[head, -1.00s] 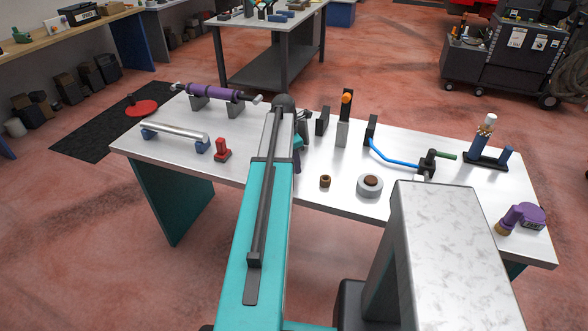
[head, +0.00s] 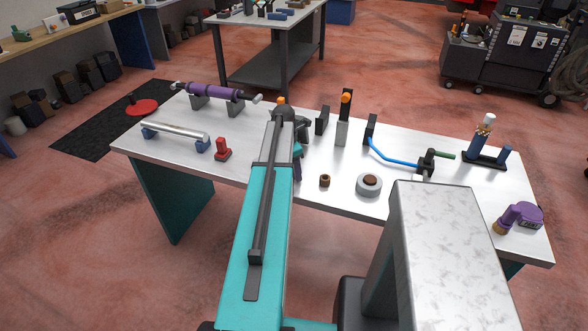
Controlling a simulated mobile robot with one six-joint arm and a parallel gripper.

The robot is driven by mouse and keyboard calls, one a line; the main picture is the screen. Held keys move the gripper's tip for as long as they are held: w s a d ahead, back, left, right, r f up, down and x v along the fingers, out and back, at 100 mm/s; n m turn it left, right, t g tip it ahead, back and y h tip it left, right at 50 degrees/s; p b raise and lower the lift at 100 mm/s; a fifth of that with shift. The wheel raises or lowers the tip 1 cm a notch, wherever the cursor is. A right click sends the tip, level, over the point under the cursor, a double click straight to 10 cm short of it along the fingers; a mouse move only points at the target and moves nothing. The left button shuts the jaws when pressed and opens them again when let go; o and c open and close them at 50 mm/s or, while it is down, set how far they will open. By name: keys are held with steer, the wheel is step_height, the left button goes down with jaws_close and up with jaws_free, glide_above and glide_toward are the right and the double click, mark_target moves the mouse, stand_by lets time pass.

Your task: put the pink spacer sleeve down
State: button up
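No pink spacer sleeve shows in the head view. My teal and grey arm reaches over the silver table (head: 255,180), and its wrist is over the middle of the tabletop. A small brown ring-shaped piece (head: 325,181) stands on the table just right of my wrist. A grey ring with a brown centre (head: 369,186) sits further right.
A purple shock absorber (head: 212,91) rests on blocks at the back left. A silver tube (head: 175,132) and a red piece (head: 222,150) are at left. A blue hose (head: 392,158), a blue-based stand (head: 484,148) and a purple-and-gold part (head: 519,217) are at right.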

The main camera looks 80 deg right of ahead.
stand_by(0.3)
step_height(320, 180, up, 12)
steer(key=w+a+b, duration=0.1)
steer(key=b, duration=0.1)
steer(key=shift+w, duration=0.25)
stand_by(0.6)
stand_by(0.5)
steer(key=shift+w, duration=0.1)
